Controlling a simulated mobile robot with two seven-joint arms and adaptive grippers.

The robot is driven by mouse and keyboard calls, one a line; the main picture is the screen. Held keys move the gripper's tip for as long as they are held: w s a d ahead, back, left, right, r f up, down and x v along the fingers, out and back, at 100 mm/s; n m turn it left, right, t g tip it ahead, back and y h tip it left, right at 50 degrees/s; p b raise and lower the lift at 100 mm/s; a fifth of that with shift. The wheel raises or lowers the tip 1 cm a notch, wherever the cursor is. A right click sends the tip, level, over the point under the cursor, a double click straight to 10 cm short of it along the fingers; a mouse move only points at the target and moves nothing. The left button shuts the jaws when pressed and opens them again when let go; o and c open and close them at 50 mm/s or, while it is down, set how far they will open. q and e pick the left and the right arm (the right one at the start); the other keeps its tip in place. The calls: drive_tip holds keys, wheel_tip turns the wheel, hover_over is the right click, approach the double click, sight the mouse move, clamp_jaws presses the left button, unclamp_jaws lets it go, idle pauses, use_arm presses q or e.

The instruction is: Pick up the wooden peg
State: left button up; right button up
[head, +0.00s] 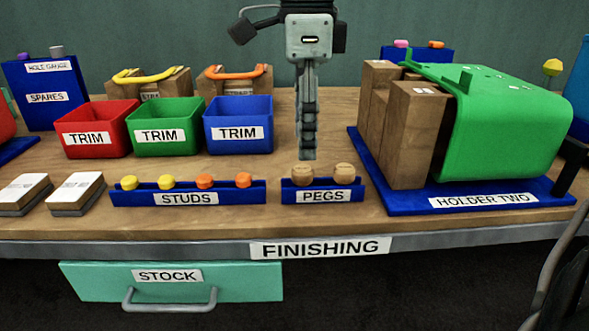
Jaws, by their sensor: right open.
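Two round-topped wooden pegs, a left one (302,174) and a right one (344,172), stand side by side in the blue tray labelled PEGS (324,196). Only their tops show above the tray's front wall. My right gripper (307,155) points straight down from the top middle of the head view. Its fingertips are just above the left peg in the picture, and I cannot tell how far behind or above it they are. The fingers are seen nearly edge-on. The gripper is open and holds nothing. My left gripper is not in view.
A blue STUDS tray (133,198) with yellow and orange studs stands left of the pegs. Red (95,141), green (163,137) and blue (238,138) TRIM bins stand behind it.

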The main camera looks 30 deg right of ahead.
sight(303, 168)
drive_tip(key=f, duration=0.6)
drive_tip(key=shift+a, duration=0.2)
drive_tip(key=shift+r, duration=0.1)
drive_tip(key=c, duration=0.9)
